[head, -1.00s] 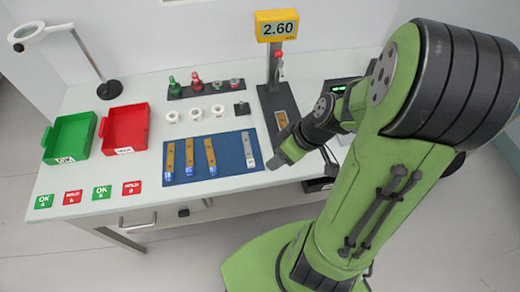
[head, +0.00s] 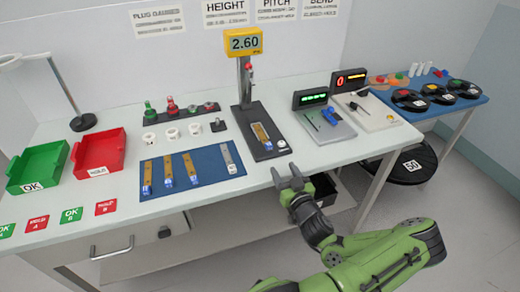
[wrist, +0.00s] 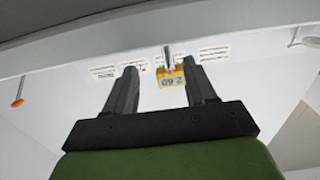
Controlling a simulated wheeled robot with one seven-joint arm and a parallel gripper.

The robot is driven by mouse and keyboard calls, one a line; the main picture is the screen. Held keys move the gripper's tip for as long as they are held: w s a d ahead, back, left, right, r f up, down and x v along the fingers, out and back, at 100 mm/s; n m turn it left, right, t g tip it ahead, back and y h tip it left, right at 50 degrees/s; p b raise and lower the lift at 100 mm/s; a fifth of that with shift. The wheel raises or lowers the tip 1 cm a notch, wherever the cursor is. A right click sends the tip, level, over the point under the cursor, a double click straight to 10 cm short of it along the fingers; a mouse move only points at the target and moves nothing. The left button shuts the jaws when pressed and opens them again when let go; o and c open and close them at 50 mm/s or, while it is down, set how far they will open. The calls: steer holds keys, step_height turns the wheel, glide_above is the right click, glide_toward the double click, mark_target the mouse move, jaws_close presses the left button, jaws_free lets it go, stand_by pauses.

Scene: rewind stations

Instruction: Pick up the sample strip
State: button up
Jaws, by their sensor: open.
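Several strips are in the head view, and I cannot tell for sure which is the sample strip. One brass strip (head: 262,134) lies on the dark base of the yellow height gauge (head: 243,42), which reads 2.60. Three brass strips with blue ends (head: 169,171) and a grey strip (head: 228,157) lie on the blue mat (head: 208,172). My gripper (head: 288,171) is open and empty at the table's front edge, below and right of the gauge base. In the wrist view, the open fingers (wrist: 160,72) frame the yellow display; no strip is visible between them.
A green OK bin (head: 40,166) and a red bin (head: 98,153) stand at the left. Plug gauges (head: 180,109) and white rings stand behind the mat. Two meter stations (head: 330,122) stand right of the gauge. A black bin (head: 322,188) is below the table edge.

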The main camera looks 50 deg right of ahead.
mark_target(270, 147)
steer(key=x, duration=1.1)
steer(key=shift+w+d+r+p, duration=0.1)
steer(key=shift+w+r+p, duration=0.15)
steer(key=shift+r+p, duration=0.1)
jaws_close()
steer(key=shift+s+a+r, duration=0.2)
steer(key=shift+s+r, duration=0.05)
steer(key=shift+r, duration=0.05)
steer(key=s+a+r+p, duration=0.6)
steer(key=s+a+r, duration=0.1)
steer(key=s, duration=0.4)
steer(key=shift+s+r, duration=0.25)
steer(key=shift+s, duration=0.05)
steer(key=shift+f, duration=0.1)
